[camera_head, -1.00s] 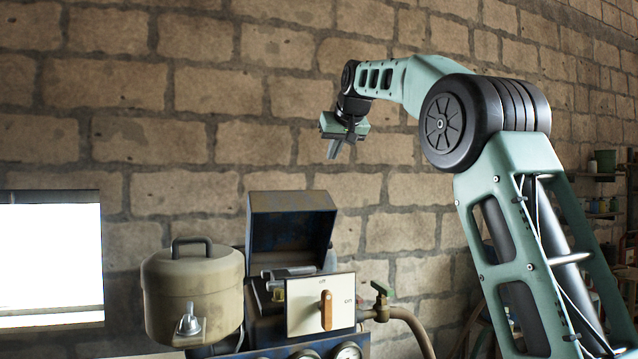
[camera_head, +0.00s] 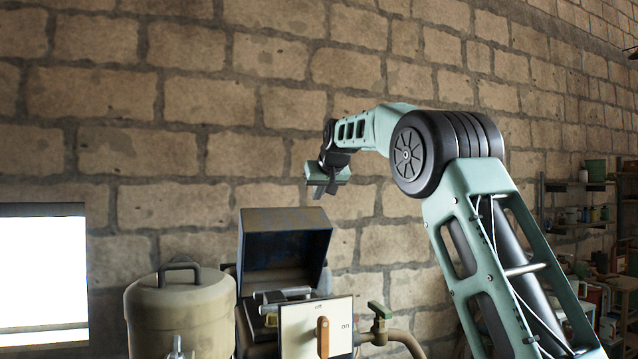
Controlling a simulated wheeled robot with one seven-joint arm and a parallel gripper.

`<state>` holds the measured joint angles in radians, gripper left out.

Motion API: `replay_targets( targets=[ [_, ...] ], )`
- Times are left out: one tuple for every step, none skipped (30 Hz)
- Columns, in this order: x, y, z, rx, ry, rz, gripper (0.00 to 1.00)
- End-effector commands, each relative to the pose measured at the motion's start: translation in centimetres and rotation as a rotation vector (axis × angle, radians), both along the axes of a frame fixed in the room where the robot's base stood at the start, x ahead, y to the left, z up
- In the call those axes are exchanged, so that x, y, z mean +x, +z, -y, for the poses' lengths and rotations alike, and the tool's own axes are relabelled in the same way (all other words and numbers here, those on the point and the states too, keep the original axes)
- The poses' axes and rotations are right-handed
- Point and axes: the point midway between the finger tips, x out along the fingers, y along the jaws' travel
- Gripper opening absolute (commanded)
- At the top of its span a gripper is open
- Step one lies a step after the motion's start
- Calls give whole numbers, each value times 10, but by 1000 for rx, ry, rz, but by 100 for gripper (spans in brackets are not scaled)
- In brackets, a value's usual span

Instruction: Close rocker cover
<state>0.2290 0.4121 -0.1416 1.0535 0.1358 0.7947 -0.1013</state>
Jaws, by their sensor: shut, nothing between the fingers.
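The rocker cover (camera_head: 284,248) is a dark blue, worn metal lid that stands raised and open at the back of the engine. Under it, metal rocker parts (camera_head: 283,295) show in the open top of the engine body.
A switch panel (camera_head: 300,329) with an orange lever stands in front of the engine. A brick wall (camera_head: 170,100) stands behind. Shelves are far right.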

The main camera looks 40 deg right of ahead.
Motion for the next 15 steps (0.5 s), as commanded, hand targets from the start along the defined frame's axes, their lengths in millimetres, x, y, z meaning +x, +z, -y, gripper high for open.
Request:
replay_targets(
  targets=[
    [-5, -4, -2, 1, 0, -2, 0],
    [-7, -5, -2, 1, 0, -2, 0],
    [-9, -7, -3, 1, 0, -3, 0],
    [-11, -8, -3, 1, 0, -3, 0],
    [-12, -9, -4, 1, 0, -2, 0],
    [-14, -10, -4, 1, 0, -2, 0],
    [-15, -11, -5, 0, 1, -1, 0],
    [-16, -11, -5, 0, 1, -2, 0],
    [-17, -12, -5, 0, 1, -3, 0],
    [-18, -13, -5, 0, 1, -3, 0],
    [-18, -13, -6, 0, 1, -2, 0],
    [-18, -13, -6, 0, 1, -2, 0],
    [-18, -13, -6, 0, 1, -2, 0],
    [-18, -13, -6, 0, 1, -1, 0],
    [-18, -13, -6, 0, 1, -1, 0]
  ],
)
